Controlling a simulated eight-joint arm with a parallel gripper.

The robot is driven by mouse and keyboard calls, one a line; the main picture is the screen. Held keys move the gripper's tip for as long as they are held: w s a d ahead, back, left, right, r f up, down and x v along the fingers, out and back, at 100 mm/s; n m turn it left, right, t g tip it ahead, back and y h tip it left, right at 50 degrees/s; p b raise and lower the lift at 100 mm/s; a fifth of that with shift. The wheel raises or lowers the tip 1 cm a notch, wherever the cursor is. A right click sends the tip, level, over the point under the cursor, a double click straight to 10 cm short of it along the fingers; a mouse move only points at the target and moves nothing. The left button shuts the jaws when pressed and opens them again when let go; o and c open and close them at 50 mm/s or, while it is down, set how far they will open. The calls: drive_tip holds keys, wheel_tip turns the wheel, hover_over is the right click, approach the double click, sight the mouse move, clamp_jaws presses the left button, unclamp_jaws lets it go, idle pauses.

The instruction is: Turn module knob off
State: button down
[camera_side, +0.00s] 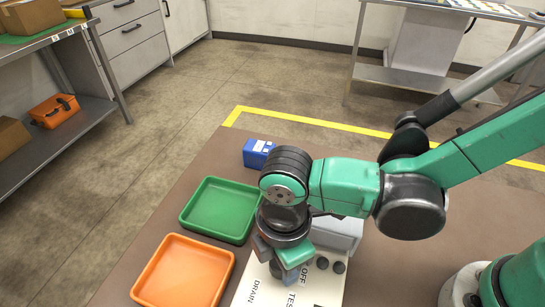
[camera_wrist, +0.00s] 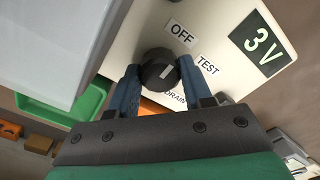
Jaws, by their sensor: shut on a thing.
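The module panel is white (camera_side: 325,289) and lies under my gripper in the side view; it also fills much of the wrist view (camera_wrist: 222,20). It has OFF, TEST and DRAIN labels around a dark round knob (camera_wrist: 155,66) with a pale mark. The mark is on the face's right part; which label it points to is hard to tell. My gripper (camera_wrist: 158,82) has its two blue fingers on either side of the knob, shut on it. In the side view my gripper (camera_side: 287,277) points down at the panel and hides this knob.
A green tray (camera_side: 246,238), an orange tray (camera_side: 140,292) and a blue box (camera_side: 256,153) are on the brown table, left of my arm.

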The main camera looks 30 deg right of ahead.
drive_tip(key=shift+c, duration=1.8)
unclamp_jaws()
drive_tip(key=shift+r, duration=0.1)
drive_tip(key=shift+r, duration=2.7)
